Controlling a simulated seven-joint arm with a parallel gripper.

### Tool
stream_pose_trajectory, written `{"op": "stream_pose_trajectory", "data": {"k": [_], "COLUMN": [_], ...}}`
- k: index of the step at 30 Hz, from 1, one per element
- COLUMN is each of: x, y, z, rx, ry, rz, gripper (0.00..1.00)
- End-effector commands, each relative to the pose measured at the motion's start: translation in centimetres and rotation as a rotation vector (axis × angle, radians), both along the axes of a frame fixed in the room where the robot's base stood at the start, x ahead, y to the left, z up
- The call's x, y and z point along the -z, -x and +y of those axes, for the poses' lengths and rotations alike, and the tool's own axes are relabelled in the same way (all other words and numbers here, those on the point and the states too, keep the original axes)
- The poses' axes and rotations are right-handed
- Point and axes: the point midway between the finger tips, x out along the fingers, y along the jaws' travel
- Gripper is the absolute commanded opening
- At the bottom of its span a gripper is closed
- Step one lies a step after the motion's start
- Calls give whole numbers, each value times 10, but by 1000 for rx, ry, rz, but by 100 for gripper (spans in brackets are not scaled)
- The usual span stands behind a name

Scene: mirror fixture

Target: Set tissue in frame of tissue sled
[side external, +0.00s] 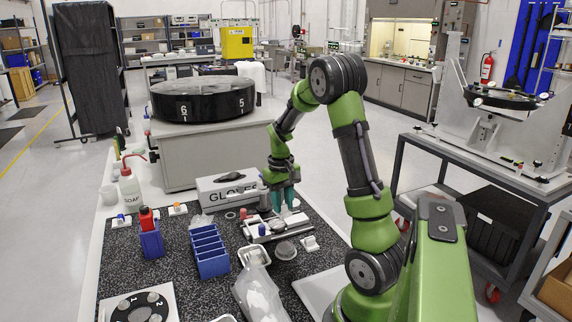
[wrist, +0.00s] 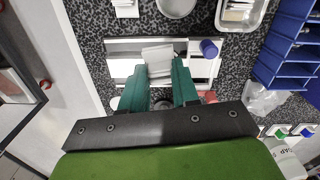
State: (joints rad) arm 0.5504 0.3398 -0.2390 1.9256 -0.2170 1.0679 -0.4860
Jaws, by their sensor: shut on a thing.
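My gripper (wrist: 160,75) has teal fingers and is shut on a folded white tissue (wrist: 158,56), which shows between and beyond the fingertips. The tissue sled (wrist: 122,67) is a pale metallic plate-like fixture on the speckled mat, below the fingertips in the wrist view. The tissue overlaps the middle of the sled in that view; I cannot tell whether it touches the frame. In the side view my gripper (side external: 285,207) points down over the sled (side external: 270,231), and the tissue is hard to make out. A blue knob (wrist: 209,48) stands at the sled's right part in the wrist view.
A blue bin rack (side external: 209,252), a white tray (side external: 254,257) and a round dish (side external: 286,250) stand near the sled. A gloves box (side external: 226,190) is behind it. A clear bag (side external: 260,295) lies in front, and a soap bottle (side external: 130,187) stands at left.

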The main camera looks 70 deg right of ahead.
Motion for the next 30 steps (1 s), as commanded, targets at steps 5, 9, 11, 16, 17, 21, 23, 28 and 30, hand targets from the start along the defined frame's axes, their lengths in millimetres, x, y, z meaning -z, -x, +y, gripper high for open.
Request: {"op": "stream_pose_trajectory", "data": {"k": [5, 9, 11, 16, 17, 21, 23, 28, 30], "x": [4, -1, -2, 6, 8, 20, 24, 33, 35], "y": [-55, -75, -74, -74, -74, -73, -73, -73, -73], "z": [19, 23, 22, 23, 23, 22, 22, 22, 22], "rx": [36, 115, 145, 167, 167, 165, 164, 165, 165], "ry": [2, 5, 5, 3, 3, 3, 4, 5, 4], "rz": [-14, -34, -36, -34, -34, -32, -34, -35, -34], "gripper": [2, 2, 2, 2, 2, 2, 2, 2, 2]}}
